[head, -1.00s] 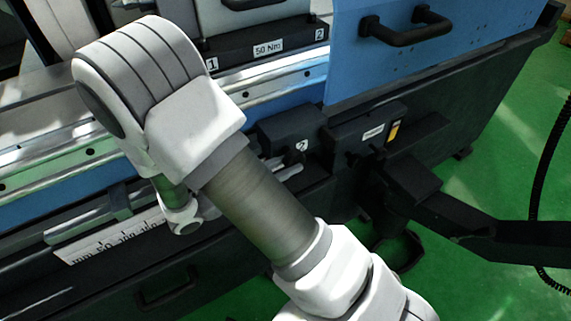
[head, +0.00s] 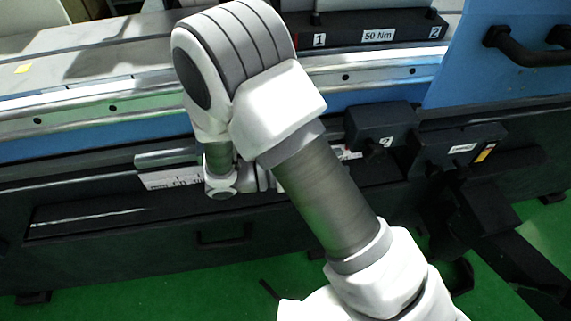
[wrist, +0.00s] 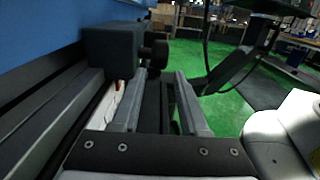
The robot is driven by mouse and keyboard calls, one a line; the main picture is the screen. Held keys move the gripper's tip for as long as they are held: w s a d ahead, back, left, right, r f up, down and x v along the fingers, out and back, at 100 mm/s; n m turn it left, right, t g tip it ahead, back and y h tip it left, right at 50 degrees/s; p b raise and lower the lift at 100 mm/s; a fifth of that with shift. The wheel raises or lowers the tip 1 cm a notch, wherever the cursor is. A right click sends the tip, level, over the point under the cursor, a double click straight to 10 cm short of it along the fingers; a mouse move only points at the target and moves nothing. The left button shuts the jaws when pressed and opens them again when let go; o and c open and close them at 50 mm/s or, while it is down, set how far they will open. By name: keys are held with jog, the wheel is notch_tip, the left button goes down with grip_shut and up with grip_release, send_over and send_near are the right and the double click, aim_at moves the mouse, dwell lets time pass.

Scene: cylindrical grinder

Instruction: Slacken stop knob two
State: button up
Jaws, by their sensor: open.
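Stop block two (head: 383,124), a dark box with a white label that looks like a 2, sits on the front of the machine, right of my forearm in the head view. Its dark round knob (head: 371,149) sticks out low on its front. In the wrist view the block (wrist: 113,47) is at upper left, and the knob (wrist: 159,49) projects from its right side. My gripper (wrist: 160,75) is open and empty, with the knob beyond the fingertips and apart from them. In the head view my forearm hides most of the gripper.
A second dark block (head: 461,147) with a yellow mark stands right of the stop block. A dark support arm (head: 510,245) reaches out at lower right. A rail with a scale label (head: 172,179) runs left. Green floor (wrist: 226,112) is open right of the fingers.

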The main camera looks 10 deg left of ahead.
jog(key=p+v, duration=0.1)
jog(key=v, duration=0.9)
jog(key=shift+a, duration=0.1)
